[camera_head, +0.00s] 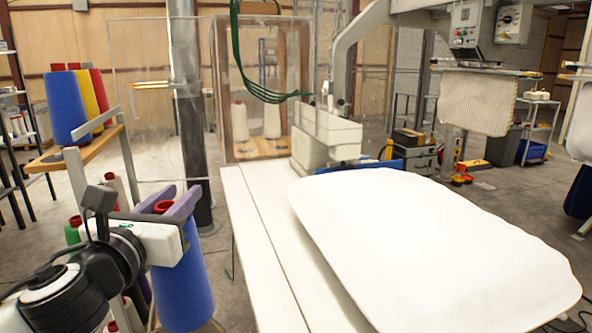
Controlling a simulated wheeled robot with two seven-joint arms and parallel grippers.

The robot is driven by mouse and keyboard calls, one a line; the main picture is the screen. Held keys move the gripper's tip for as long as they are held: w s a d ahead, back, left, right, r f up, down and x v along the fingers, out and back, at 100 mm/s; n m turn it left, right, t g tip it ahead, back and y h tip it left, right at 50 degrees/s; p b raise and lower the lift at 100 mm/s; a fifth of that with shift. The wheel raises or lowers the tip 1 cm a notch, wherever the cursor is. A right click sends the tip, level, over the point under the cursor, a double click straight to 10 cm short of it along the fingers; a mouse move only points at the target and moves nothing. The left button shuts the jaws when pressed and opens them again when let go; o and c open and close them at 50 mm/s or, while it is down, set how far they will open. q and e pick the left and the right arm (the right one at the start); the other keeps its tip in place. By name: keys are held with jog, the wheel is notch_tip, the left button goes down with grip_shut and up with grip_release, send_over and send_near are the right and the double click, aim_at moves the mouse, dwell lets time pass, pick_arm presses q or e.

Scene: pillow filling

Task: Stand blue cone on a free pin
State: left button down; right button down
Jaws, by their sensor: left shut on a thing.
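My left gripper (172,202) is shut on a blue cone (184,285), with its purple fingers around the cone's red top. The cone hangs roughly upright at the lower left. Its bottom is near the lower picture edge. Another blue cone (66,107) stands on the wooden shelf (60,156) of the rack at the left, with a yellow cone (88,100) and a red cone (101,90) beside it. I cannot make out a bare pin on the shelf. My right gripper is not in view.
More cones, including a green one (72,232), stand low on the rack behind my left arm. A white table (262,255) with a large white pillow (420,240) fills the right. A dark post (187,110) and a clear panel (140,60) stand behind the gripper.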

aim_at(167, 287)
pick_arm(q)
jog(key=shift+m+h, duration=0.4)
jog(key=shift+h, duration=0.3)
jog(key=s+f, duration=0.2)
jog(key=f, duration=0.2)
jog(key=s+f, duration=0.2)
jog(key=f, duration=0.2)
jog(key=s+f, duration=0.3)
jog(key=shift+a+f, duration=0.25)
jog(key=shift+f, duration=0.15)
jog(key=s+f+n+y, duration=0.2)
jog(key=s+f, duration=0.7)
jog(key=s, duration=0.5)
jog(key=shift+a+f+y, duration=0.2)
jog(key=shift+y, duration=0.4)
jog(key=shift+a, duration=0.15)
